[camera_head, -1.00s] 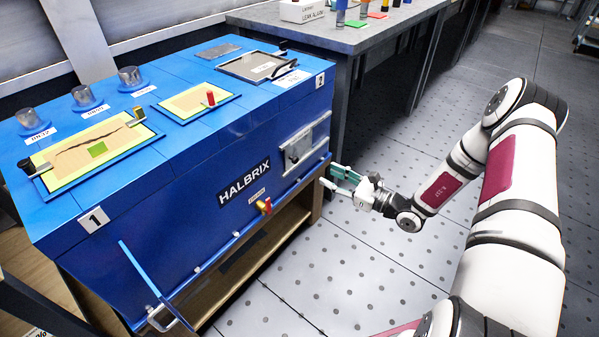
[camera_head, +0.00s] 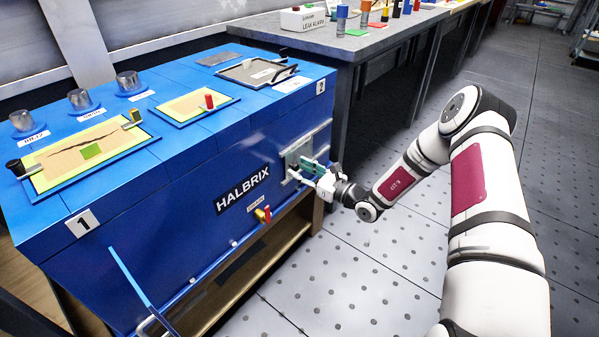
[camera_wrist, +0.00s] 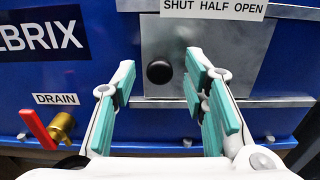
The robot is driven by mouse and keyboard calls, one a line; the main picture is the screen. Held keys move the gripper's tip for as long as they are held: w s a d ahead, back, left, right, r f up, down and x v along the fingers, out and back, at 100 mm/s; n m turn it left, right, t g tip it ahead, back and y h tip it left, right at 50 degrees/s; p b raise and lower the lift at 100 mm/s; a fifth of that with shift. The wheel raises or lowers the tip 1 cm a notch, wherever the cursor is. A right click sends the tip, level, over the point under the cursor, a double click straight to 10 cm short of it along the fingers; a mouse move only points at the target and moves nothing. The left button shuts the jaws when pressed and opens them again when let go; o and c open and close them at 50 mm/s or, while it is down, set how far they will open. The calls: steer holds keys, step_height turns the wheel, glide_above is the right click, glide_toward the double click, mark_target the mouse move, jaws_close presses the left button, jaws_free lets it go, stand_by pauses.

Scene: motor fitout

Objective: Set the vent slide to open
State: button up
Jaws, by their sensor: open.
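The vent slide is a grey metal plate (camera_wrist: 180,50) with a round black knob (camera_wrist: 159,72) on the front of the blue cabinet. A label reading SHUT HALF OPEN (camera_wrist: 212,8) is above it. In the wrist view the knob is ahead of my gripper (camera_wrist: 165,95), between the open teal-padded fingers, nearer the left one. I cannot tell how far it is from the pads. In the head view my gripper (camera_head: 310,171) is right in front of the metal plate (camera_head: 299,149) and hides part of it. The knob cannot be made out there.
A brass drain valve with a red lever (camera_wrist: 40,130) is left of the gripper, under the DRAIN label. A metal rail (camera_head: 219,251) runs along the cabinet's lower front edge. The grey workbench (camera_head: 345,45) stands behind right. The floor to the right is free.

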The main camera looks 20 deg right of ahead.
mark_target(310, 149)
steer(key=shift+w+a, duration=0.25)
steer(key=shift+w, duration=0.15)
jaws_close()
steer(key=w+d+b, duration=0.1)
steer(key=d, duration=0.1)
steer(key=w+d, duration=0.2)
steer(key=d, duration=0.1)
steer(key=w+d+b, duration=0.1)
steer(key=w+d, duration=0.1)
steer(key=shift+w+d+f+b, duration=0.1)
steer(key=shift+w+d+b, duration=0.15)
steer(key=shift+d+b, duration=0.1)
steer(key=shift+w+d, duration=0.3)
steer(key=shift+d, duration=0.15)
jaws_free()
